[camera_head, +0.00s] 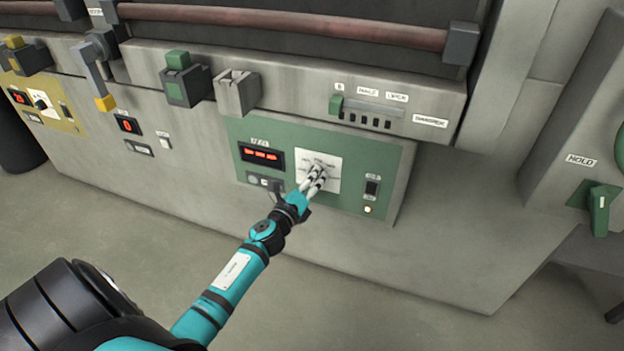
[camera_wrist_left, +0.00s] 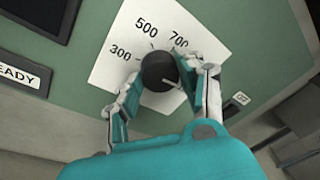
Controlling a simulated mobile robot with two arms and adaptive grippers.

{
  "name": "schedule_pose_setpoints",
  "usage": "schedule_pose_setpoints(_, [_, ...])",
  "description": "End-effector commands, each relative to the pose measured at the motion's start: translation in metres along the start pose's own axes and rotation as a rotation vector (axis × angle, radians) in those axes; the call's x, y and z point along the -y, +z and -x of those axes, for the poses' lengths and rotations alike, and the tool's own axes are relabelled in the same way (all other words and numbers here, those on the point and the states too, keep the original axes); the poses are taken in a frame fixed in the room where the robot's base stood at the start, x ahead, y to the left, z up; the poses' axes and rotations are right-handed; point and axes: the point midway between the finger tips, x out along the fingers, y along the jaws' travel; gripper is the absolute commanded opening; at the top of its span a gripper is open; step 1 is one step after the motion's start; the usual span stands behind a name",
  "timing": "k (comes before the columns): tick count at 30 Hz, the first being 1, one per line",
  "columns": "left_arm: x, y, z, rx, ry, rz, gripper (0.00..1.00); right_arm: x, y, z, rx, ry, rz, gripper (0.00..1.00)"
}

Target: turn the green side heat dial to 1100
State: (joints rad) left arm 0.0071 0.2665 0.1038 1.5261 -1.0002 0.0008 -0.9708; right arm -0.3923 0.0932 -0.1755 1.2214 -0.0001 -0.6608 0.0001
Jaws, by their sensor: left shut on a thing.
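The heat dial is a round black knob (camera_wrist_left: 157,69) on a white scale plate (camera_head: 329,163) in the green panel (camera_head: 393,165). In the left wrist view the printed numbers 300, 500 and 700 show around the knob; the higher numbers are hidden behind a finger. The knob's white pointer mark points to the right and slightly down, past 700, toward the right finger. My left gripper (camera_head: 316,178) is shut on the knob, with one finger on each side, also seen in the left wrist view (camera_wrist_left: 158,68). My right gripper is out of view.
A red display (camera_head: 261,154) sits left of the dial and a black switch (camera_head: 371,188) right of it. A yellow panel (camera_head: 45,104) is at far left. A green handle (camera_head: 599,210) hangs at the right. The floor in front is clear.

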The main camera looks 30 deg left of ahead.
Motion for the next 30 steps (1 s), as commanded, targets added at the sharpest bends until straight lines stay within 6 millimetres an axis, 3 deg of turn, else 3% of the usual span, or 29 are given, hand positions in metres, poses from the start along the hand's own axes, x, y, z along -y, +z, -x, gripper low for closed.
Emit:
schedule_pose_setpoints(16, [0.0005, -0.0002, -0.0002, -0.002, 0.001, -0.023, 0.07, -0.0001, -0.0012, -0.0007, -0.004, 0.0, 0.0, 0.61])
schedule_pose_setpoints(17, [0.0004, -0.0002, -0.0002, -0.002, 0.001, -0.023, 0.43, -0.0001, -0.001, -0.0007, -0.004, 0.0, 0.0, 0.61])
schedule_pose_setpoints(21, [0.0003, -0.0002, -0.0001, -0.002, 0.002, -0.023, 0.62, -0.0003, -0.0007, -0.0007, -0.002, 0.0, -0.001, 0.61])
schedule_pose_setpoints(30, [-0.0002, -0.0003, 0.0016, -0.002, 0.003, -0.023, 0.63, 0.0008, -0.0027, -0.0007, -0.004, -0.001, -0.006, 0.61])
